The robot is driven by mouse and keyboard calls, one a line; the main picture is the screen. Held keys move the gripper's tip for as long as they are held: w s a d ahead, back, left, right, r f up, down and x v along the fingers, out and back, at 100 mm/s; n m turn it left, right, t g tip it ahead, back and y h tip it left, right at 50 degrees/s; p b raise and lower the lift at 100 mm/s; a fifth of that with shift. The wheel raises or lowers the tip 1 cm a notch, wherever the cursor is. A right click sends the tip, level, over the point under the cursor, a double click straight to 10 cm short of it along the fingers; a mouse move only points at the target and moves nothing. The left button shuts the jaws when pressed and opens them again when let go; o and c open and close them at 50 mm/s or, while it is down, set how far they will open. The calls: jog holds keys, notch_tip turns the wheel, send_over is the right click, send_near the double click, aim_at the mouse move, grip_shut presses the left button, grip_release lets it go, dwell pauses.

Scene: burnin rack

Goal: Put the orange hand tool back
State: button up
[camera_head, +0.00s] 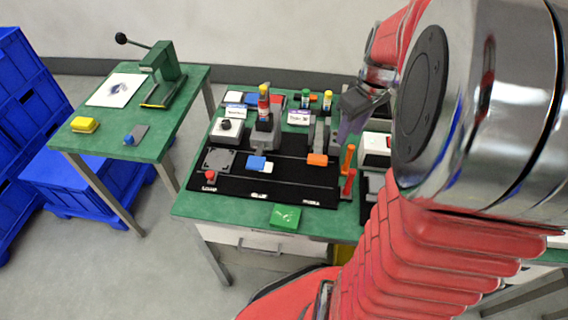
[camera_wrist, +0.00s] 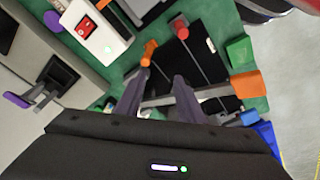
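An orange-handled piece (camera_head: 348,158) stands upright at the right edge of the black mat (camera_head: 290,184), beside a similar red one (camera_head: 348,184). The orange piece (camera_wrist: 149,51) and the red one (camera_wrist: 181,28) also show beyond my fingertips in the wrist view. I cannot tell for sure which is the hand tool. My gripper (camera_head: 350,122) is above the bench's right part. Its fingers (camera_wrist: 155,88) are apart with nothing between them.
The green bench (camera_head: 190,206) carries grey fixtures, bottles and a blue-and-white block (camera_head: 259,163). A green block (camera_head: 286,216) lies at the front edge. A white box with a red switch (camera_wrist: 100,32) is nearby. A second green table (camera_head: 180,105) holds a press; blue crates stand left.

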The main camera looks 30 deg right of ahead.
jog(key=s+a+r+t, duration=0.1)
jog(key=s+a+r, duration=0.1)
jog(key=a, duration=0.6)
jog(key=s+a+r+m+t, duration=0.1)
jog(key=s+a+r, duration=0.2)
jog(key=a, duration=0.5)
jog(key=s+a+r+m+t, duration=0.1)
jog(key=s+a+r, duration=0.1)
jog(key=a, duration=0.6)
jog(key=shift+s+a+r+t, duration=0.2)
jog(key=shift+s+a+t, duration=0.1)
jog(key=shift+s, duration=0.6)
jog(key=shift+d, duration=0.15)
